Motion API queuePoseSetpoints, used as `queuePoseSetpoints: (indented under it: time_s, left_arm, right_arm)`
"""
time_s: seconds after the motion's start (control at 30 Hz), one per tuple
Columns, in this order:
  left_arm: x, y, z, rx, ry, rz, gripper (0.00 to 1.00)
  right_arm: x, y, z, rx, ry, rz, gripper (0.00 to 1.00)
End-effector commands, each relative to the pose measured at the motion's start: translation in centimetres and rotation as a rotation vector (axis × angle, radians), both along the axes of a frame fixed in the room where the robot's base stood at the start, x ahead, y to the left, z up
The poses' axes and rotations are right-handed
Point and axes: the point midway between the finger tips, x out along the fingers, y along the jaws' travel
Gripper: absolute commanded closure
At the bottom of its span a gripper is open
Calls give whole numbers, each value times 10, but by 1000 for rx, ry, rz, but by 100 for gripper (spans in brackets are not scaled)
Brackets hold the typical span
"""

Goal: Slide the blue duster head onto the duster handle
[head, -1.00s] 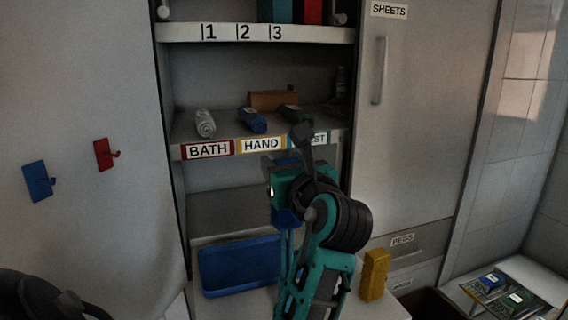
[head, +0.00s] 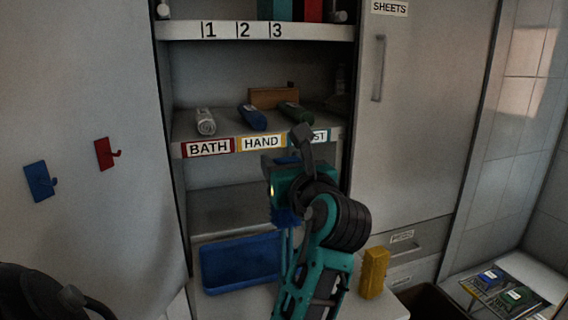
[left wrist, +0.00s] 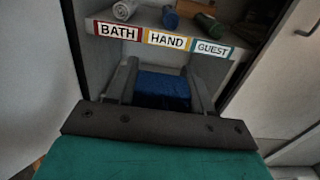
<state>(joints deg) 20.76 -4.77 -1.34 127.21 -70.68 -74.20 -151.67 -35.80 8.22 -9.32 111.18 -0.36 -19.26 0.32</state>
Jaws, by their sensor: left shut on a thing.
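My left gripper (head: 284,188) is in front of the shelf unit, just below the labelled shelf edge. It is shut on a blue block-like thing, which I take for the blue duster head (left wrist: 162,88); in the left wrist view it sits between the two grey fingers. I cannot make out the duster handle in either view. My right gripper cannot be made out.
A blue tray (head: 238,262) and a yellow block (head: 374,272) stand on the lower surface. Rolled white (head: 205,121), blue (head: 252,117) and green (head: 294,112) towels lie on the shelf above.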

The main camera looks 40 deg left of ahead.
Motion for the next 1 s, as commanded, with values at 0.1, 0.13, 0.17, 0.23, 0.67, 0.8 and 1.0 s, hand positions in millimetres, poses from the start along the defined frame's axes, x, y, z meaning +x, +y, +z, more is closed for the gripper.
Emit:
queuePoseSetpoints:
  time_s: [0.1,0.13,0.17,0.23,0.67,0.8,1.0]
  left_arm:
    - [0,0,0,1,0,0,79]
    - [0,0,0,1,0,0,79]
    - [0,0,0,1,0,0,79]
    - [0,0,0,0,-1,0,79]
    - [0,0,-10,0,0,0,79]
    - [0,0,-13,0,1,0,79]
    - [0,0,-18,1,0,0,79]
  right_arm:
    - [0,0,0,0,0,0,24]
    - [0,0,0,0,0,0,24]
    - [0,0,0,0,0,0,24]
    - [0,0,0,0,0,0,24]
    - [0,0,-3,0,0,0,24]
    - [0,0,-4,0,0,0,24]
    - [0,0,-6,0,0,0,24]
